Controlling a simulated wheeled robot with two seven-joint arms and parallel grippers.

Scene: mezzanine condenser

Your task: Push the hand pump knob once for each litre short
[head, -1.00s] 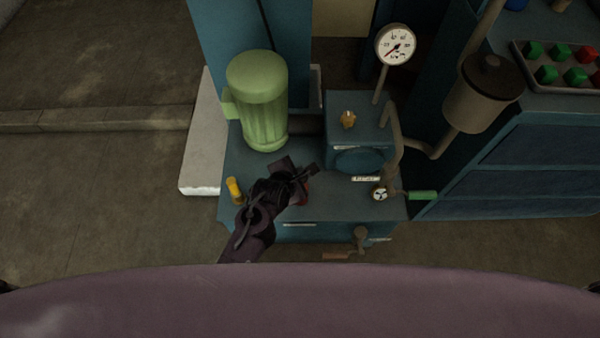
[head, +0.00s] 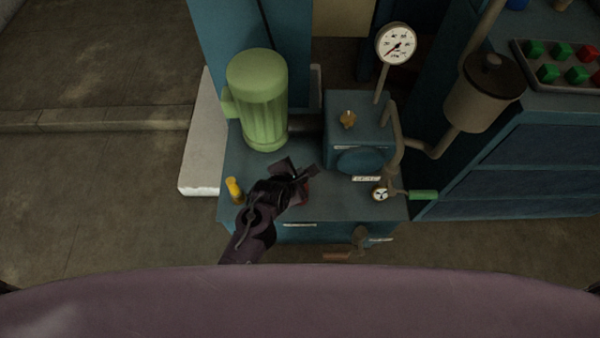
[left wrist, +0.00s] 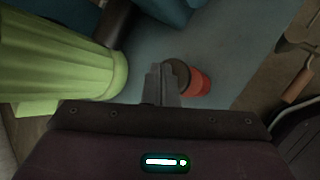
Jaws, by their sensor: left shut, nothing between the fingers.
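A short red cylinder with a dark top (left wrist: 198,82) stands on the blue machine top; it may be the hand pump knob. In the head view only a little of its red side (head: 306,188) shows behind my left gripper (head: 313,172). In the left wrist view the fingers of my left gripper (left wrist: 163,75) are shut and empty, overlapping the left edge of the dark top. I cannot tell whether they touch it. A white dial gauge (head: 397,44) stands on a post at the back; its reading is too small to tell. My right gripper is not in view.
A green motor (head: 263,105) stands left of my gripper. A yellow knob (head: 234,189) is at the front left. A small gauge (head: 380,194) and green-handled valve (head: 422,195) are at right. A brown-handled crank (head: 340,257) sticks out in front.

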